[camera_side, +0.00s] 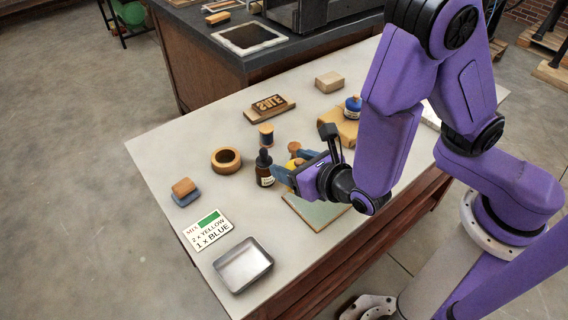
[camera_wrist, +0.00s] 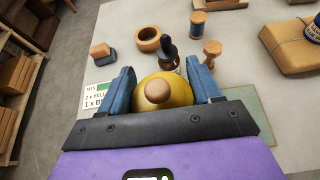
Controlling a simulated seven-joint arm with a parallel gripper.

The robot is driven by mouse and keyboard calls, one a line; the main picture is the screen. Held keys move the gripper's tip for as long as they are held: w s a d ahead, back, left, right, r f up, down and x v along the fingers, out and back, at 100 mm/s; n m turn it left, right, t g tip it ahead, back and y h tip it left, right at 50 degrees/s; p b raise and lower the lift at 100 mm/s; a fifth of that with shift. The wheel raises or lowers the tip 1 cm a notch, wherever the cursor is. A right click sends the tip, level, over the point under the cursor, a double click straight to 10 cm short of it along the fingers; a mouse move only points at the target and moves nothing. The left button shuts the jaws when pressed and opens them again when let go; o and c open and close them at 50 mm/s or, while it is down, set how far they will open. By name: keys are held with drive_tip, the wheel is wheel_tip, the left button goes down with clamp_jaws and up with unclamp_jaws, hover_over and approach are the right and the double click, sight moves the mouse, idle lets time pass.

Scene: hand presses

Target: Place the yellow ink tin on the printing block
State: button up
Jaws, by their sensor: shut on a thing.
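The yellow ink tin (camera_wrist: 178,88), with a round wooden knob, sits between the blue fingers of my gripper (camera_wrist: 166,88) in the wrist view. My gripper (camera_side: 287,170) is shut on it; in the side view only a little yellow (camera_side: 291,164) shows behind the fingers. Its height above the table is hard to tell. A wooden block with dark raised reversed letters (camera_side: 270,103) lies farther back on the table, apart from my gripper. I cannot tell which one is the printing block.
A dark dropper bottle (camera_side: 265,170) stands close left of my gripper. Nearby are a wooden ring (camera_side: 226,160), a blue spool (camera_side: 266,136) and a wooden peg (camera_wrist: 212,50). A greenish slab (camera_side: 318,212) lies below my gripper. A metal tray (camera_side: 243,265) and a recipe card (camera_side: 208,229) lie front left.

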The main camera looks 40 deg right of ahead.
drive_tip(key=shift+s+d+r, duration=0.1)
drive_tip(key=shift+s, duration=0.1)
drive_tip(key=shift+d, duration=0.1)
